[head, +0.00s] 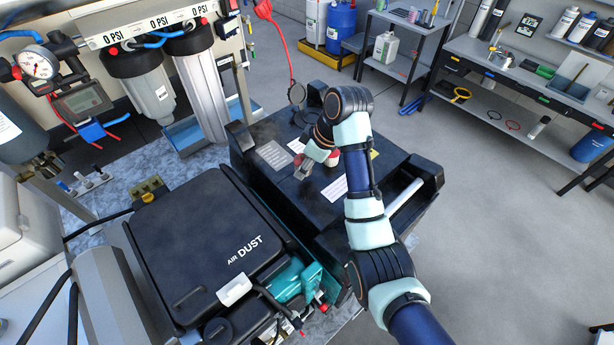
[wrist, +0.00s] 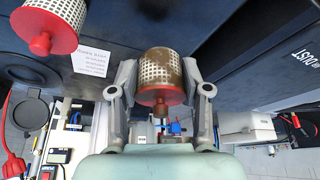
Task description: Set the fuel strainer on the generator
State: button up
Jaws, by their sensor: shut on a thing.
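My gripper (wrist: 162,80) is shut on a strainer (wrist: 160,66), a mesh cylinder with brown stains and a red end cap, one finger on each side. A second, cleaner strainer (wrist: 50,22) with white mesh and a red end shows at the upper left of the wrist view, apart from my gripper. In the head view my gripper (head: 306,167) is over a large black machine (head: 390,165) with paper labels on top. I cannot tell whether this machine is the generator. Gap between held strainer and surface is unclear.
A black case (head: 205,245) marked AIR DUST lies left of the black machine, with teal parts (head: 290,280) at its front. Filter housings (head: 200,85) and a pressure gauge (head: 38,65) stand at the back left. Shelves and a workbench (head: 530,80) are at right, with open floor before them.

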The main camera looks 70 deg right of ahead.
jog(key=shift+w+f, duration=0.1)
jog(key=shift+f, duration=1.9)
jog(key=o, duration=1)
jog(key=shift+r, duration=0.15)
jog(key=p+v, duration=0.4)
jog(key=v, duration=0.3)
jog(key=shift+w+d, duration=0.1)
jog(key=shift+w, duration=0.05)
jog(key=shift+s+r+p, duration=0.25)
jog(key=shift+s+p, duration=0.05)
jog(key=shift+p, duration=0.3)
